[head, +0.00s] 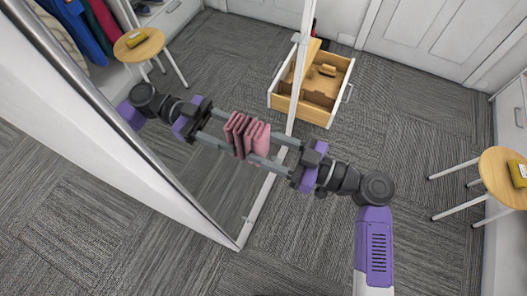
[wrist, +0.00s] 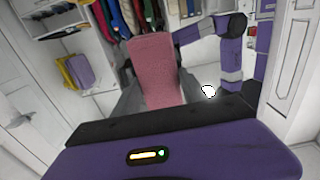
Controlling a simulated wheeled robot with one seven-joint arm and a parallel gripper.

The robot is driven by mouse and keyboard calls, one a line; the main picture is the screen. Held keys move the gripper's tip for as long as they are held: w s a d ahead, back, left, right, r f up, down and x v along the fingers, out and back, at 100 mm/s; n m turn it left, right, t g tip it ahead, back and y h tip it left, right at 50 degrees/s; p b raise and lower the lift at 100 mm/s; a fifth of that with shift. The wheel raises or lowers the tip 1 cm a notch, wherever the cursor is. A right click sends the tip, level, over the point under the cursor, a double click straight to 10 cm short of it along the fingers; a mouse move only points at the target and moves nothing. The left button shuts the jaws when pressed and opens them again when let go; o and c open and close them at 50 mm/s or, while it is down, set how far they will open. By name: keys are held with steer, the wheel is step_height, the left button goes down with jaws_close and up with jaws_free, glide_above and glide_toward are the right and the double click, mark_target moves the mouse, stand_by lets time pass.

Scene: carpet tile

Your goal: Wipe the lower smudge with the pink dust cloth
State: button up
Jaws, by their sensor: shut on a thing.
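My gripper (head: 268,145) is shut on the folded pink dust cloth (head: 259,139), reaching left to the tall mirror (head: 215,185). The cloth's reflection is right beside it, and I cannot tell whether cloth and glass touch. My arm and gripper are also reflected on the left. In the wrist view the cloth (wrist: 153,70) stands upright beyond the dark fingers. A small white blotch (wrist: 208,91), apparently a smudge on the glass, shows to the right of the cloth. I cannot make out any smudge in the head view; the gripper and cloth may hide it.
An open wooden drawer (head: 325,88) stands beyond the mirror's pale right edge (head: 270,180). A round stool (head: 497,172) with a yellow item (head: 518,172) is at the right. Reflected clothes and a stool show in the mirror. The carpet (head: 310,240) in front is clear.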

steer(key=shift+w+d+f+b, duration=0.1)
steer(key=shift+w+d+b, duration=0.2)
steer(key=shift+w, duration=0.25)
steer(key=shift+w+d+b, duration=0.15)
steer(key=shift+w+b, duration=0.25)
steer(key=shift+w, duration=0.1)
steer(key=w+b, duration=0.1)
steer(key=w+d+b, duration=0.1)
steer(key=w+b, duration=0.1)
steer(key=shift+w, duration=0.2)
steer(key=shift+b, duration=0.55)
